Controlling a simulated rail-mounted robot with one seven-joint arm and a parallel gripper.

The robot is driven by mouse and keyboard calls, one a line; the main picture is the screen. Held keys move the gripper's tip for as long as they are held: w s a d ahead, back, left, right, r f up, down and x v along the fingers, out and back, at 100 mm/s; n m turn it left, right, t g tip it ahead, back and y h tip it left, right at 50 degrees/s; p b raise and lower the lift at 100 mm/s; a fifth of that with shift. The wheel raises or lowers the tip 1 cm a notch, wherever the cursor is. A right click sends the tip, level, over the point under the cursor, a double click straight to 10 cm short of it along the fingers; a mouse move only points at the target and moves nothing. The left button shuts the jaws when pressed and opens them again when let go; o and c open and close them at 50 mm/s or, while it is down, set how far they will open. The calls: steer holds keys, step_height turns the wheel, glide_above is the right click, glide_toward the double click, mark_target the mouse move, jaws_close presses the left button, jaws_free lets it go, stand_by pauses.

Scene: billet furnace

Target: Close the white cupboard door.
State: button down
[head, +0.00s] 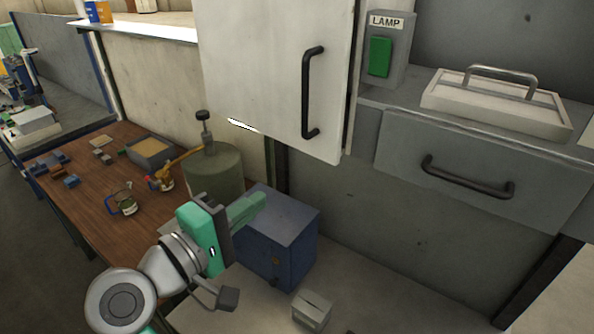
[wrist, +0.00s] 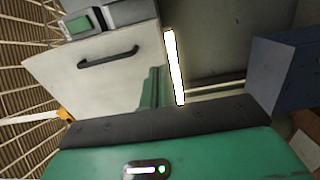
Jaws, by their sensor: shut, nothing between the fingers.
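The white cupboard door (head: 265,70) hangs at the top middle of the head view, with a dark vertical bar handle (head: 308,92) near its right edge. In the wrist view the door (wrist: 95,85) and its handle (wrist: 108,57) show at the upper left. A bright strip (wrist: 174,66) lies beside the door there; I cannot tell how far the door stands open. My gripper (head: 258,202) is low, below the door and apart from it. Its green fingers are shut and empty, pointing right in front of the blue box.
A blue box (head: 283,240) and a green-grey canister (head: 215,172) stand close to my gripper. A lamp switch (head: 380,57) sits right of the door, above a grey drawer (head: 480,165). A small pale box (head: 312,310) lies below. A wooden table (head: 85,205) is at left.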

steer(key=p+x, duration=0.2)
steer(key=x, duration=1.2)
steer(key=shift+s+d, duration=0.1)
steer(key=shift+s, duration=0.05)
